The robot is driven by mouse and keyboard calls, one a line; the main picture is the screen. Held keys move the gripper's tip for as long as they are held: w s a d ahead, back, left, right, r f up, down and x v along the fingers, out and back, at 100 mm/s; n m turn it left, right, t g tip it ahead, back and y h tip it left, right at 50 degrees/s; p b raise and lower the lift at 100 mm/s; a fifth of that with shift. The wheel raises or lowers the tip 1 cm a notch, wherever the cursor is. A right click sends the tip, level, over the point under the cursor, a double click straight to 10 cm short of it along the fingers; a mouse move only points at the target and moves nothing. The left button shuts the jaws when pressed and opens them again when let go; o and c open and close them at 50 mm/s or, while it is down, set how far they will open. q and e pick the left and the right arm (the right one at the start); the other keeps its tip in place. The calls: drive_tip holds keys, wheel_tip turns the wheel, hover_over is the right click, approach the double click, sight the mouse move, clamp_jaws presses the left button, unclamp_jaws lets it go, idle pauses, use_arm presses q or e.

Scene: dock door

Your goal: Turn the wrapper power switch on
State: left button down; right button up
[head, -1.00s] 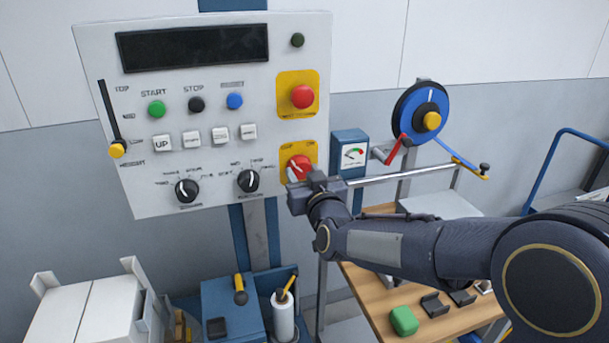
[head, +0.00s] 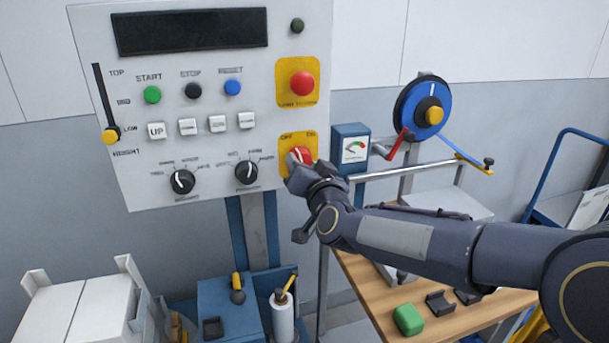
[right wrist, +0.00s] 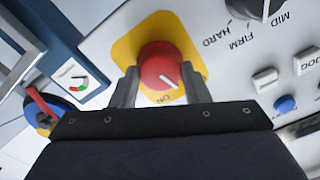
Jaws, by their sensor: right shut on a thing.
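The wrapper power switch is a red rotary knob (head: 300,156) with a white pointer line, on a yellow plate (head: 312,146) at the lower right of the grey control panel (head: 215,110). In the right wrist view the red knob (right wrist: 161,66) sits between the two fingers of my right gripper (right wrist: 161,85), and its white line slants toward the "ON" lettering. In the head view my right gripper (head: 302,178) is at the knob and hides its lower part; it is shut on it. The panel's display (head: 190,30) is dark. My left gripper is not in view.
A red emergency button (head: 302,83) is above the switch. Two black dials (head: 182,182) (head: 247,172) are to its left. A blue gauge box (head: 351,150) and a bar with a blue wheel (head: 422,106) are close on the right. A wooden table (head: 440,325) is below.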

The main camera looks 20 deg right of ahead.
drive_tip(key=shift+f+m+b, duration=0.1)
drive_tip(key=shift+m+b, duration=3.05)
drive_tip(key=shift+m, duration=2.85)
drive_tip(key=o, duration=1)
